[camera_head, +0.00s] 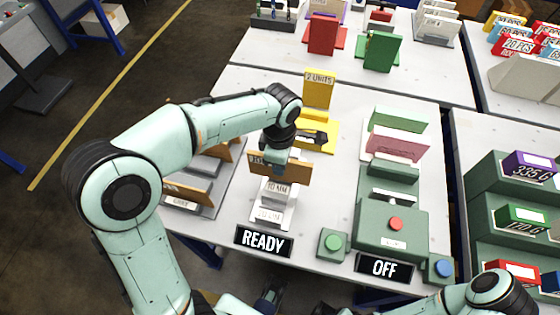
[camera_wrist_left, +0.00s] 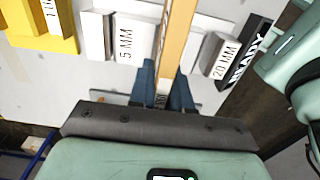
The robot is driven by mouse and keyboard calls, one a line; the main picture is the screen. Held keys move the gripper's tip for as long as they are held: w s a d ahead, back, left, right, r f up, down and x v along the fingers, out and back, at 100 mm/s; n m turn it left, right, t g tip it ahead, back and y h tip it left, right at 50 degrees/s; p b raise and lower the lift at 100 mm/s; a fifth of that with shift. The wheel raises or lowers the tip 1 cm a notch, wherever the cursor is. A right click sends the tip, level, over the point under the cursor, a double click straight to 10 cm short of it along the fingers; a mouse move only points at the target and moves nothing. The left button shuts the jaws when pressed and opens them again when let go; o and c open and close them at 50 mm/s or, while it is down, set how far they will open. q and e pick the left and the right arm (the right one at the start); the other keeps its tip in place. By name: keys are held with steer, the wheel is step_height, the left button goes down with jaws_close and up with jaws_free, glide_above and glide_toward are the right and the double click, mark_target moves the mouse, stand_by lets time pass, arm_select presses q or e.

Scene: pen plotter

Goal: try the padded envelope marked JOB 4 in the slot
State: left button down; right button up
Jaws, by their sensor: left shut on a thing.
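My left gripper (camera_head: 274,158) is shut on a tan padded envelope (camera_head: 262,166), which stands on edge between the fingers. In the left wrist view the envelope (camera_wrist_left: 178,40) runs up from between the blue fingertips (camera_wrist_left: 164,88). Its label is mostly covered, so I cannot read the job number. The envelope is over the pale slot gauge (camera_head: 268,216), whose blocks read 10 MM and 20 MM in the head view. A 5 MM block (camera_wrist_left: 128,40) and a 20 MM block (camera_wrist_left: 220,55) lie either side of it in the wrist view. I cannot tell whether it is inside a slot.
A grey rack (camera_head: 180,208) with brown envelopes stands left of the gauge. A yellow stand (camera_head: 318,90) is behind it. A READY sign (camera_head: 263,241), green button box (camera_head: 332,244) and green machine (camera_head: 385,228) with an OFF sign (camera_head: 384,267) are at front and right.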

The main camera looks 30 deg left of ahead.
arm_select(q)
steer(key=shift+f+b, duration=0.55)
steer(key=shift+f, duration=0.3)
steer(key=shift+r, duration=0.1)
stand_by(1.0)
steer(key=shift+r+p, duration=1.9)
steer(key=shift+r, duration=0.35)
